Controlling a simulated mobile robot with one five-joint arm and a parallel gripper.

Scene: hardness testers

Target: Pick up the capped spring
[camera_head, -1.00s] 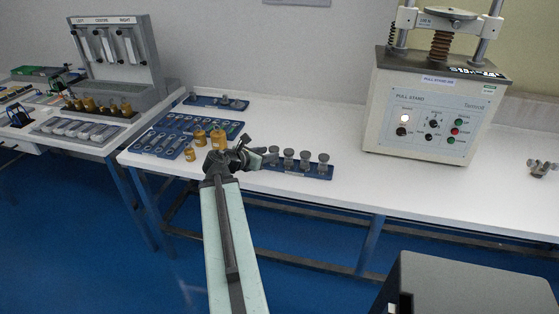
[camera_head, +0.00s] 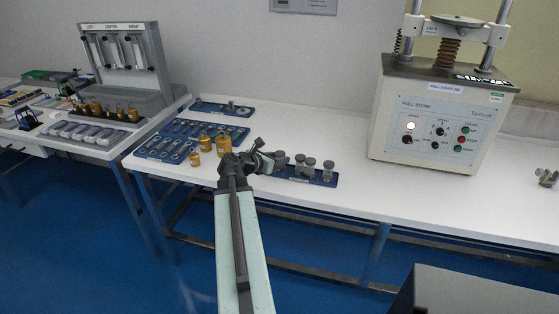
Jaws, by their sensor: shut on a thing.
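Several grey capped springs stand in a row on a small blue tray (camera_head: 322,182) at the front of the white table. Each has a wide round cap on a narrower body. My gripper (camera_head: 270,158) is at the left end of this row, reaching in from the left. It appears shut on the leftmost capped spring (camera_head: 281,160), which is partly hidden by the jaws. I cannot tell whether that spring is clear of the tray. Two other capped springs (camera_head: 310,168) stand close together in the middle, and one more (camera_head: 328,172) stands at the right end.
Brass cylinders (camera_head: 223,144) stand just left of my gripper beside a blue tray of metal parts (camera_head: 166,151). A smaller blue tray (camera_head: 207,107) lies behind. The pull stand (camera_head: 440,125) stands to the right. The table between is clear.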

